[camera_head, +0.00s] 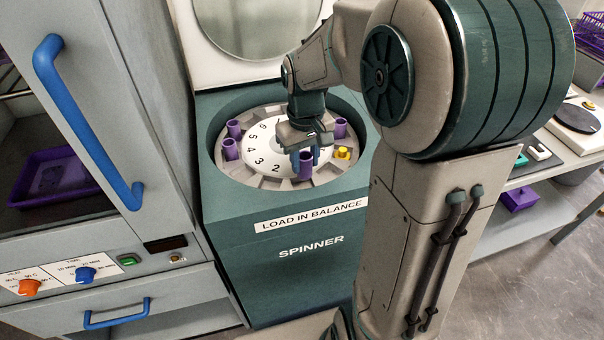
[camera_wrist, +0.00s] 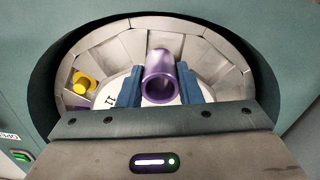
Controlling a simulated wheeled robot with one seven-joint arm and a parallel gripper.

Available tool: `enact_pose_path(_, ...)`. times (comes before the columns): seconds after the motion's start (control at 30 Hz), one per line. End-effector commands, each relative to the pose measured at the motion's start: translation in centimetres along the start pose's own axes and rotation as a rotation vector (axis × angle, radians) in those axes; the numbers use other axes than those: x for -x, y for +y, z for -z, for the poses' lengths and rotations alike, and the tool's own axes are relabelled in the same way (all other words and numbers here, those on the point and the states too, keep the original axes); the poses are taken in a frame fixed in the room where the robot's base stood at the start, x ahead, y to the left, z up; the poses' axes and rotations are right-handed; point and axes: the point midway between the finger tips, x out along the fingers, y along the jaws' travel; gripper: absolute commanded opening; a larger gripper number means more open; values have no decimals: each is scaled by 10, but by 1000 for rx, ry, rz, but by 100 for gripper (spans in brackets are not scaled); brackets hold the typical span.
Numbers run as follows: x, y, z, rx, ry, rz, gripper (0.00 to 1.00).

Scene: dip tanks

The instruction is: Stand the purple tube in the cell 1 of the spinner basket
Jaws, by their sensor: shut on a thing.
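The purple tube (camera_wrist: 160,78) is between the two blue fingers of my gripper (camera_wrist: 159,92) in the wrist view. In the head view my gripper (camera_head: 306,157) is shut on this tube (camera_head: 306,168), which looks roughly upright over the near side of the spinner basket (camera_head: 262,182). The tube is just right of the number 2 on the white numbered hub (camera_head: 262,150). My gripper hides the number 1 and part of the hub. I cannot tell whether the tube's lower end is inside a cell.
Other purple tubes stand in the basket at left (camera_head: 230,150) and at far right (camera_head: 340,128). A yellow piece (camera_head: 343,153) sits in the basket right of my gripper; it also shows in the wrist view (camera_wrist: 84,82). The teal spinner rim (camera_head: 215,165) surrounds the basket.

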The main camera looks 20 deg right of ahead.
Motion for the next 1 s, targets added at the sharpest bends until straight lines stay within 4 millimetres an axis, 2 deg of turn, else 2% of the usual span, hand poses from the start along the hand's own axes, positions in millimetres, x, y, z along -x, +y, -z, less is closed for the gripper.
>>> enact_pose_path(0.13,-8,-7,-2,-1,-1,0,8)
enact_pose_path(0.4,-43,-8,-2,1,-2,0,8)
enact_pose_path(0.8,-49,-7,-2,0,0,0,8)
enact_pose_path(0.83,-49,-7,-2,0,0,0,34)
enact_pose_path(0.9,-48,-7,-2,0,0,0,54)
enact_pose_path(1.0,-48,-7,-2,0,0,0,54)
